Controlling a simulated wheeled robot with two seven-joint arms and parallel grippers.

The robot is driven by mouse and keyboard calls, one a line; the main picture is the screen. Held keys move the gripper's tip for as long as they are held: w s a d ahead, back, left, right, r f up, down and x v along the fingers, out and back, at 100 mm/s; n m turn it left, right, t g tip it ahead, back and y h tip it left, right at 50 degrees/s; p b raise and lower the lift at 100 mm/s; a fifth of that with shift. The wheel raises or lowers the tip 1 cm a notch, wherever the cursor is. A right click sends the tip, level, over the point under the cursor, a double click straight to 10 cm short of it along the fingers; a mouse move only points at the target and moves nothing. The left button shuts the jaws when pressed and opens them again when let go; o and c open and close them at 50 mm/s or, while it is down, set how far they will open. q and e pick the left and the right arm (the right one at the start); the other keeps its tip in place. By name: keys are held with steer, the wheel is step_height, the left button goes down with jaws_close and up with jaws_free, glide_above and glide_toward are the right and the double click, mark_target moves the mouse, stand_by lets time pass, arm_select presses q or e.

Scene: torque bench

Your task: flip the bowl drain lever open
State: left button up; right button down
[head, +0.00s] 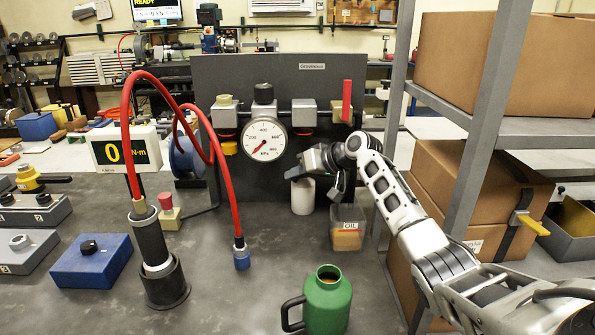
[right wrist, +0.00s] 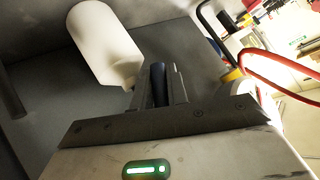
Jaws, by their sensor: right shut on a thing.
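My right gripper (head: 297,172) reaches in from the right, in front of the grey panel and just above a white cylindrical bowl (head: 302,198). The right wrist view shows the fingers (right wrist: 159,88) shut on a narrow dark blue piece, which looks like the bowl drain lever (right wrist: 158,80). The white bowl (right wrist: 103,42) lies up and left of the fingers there, its narrower end close to them. The fingers hide most of the lever, and I cannot tell its angle. My left gripper is not in view.
The grey panel (head: 345,190) carries a pressure gauge (head: 264,140) and a red lever (head: 347,100). A green jug (head: 328,303), red hose (head: 225,170) and shelf post (head: 478,120) are nearby. Some bench between hose and jug is clear.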

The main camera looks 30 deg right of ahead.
steer(key=c, duration=1.7)
jaws_free()
steer(key=b+v, duration=0.2)
steer(key=v, duration=1.4)
steer(key=shift+b, duration=0.3)
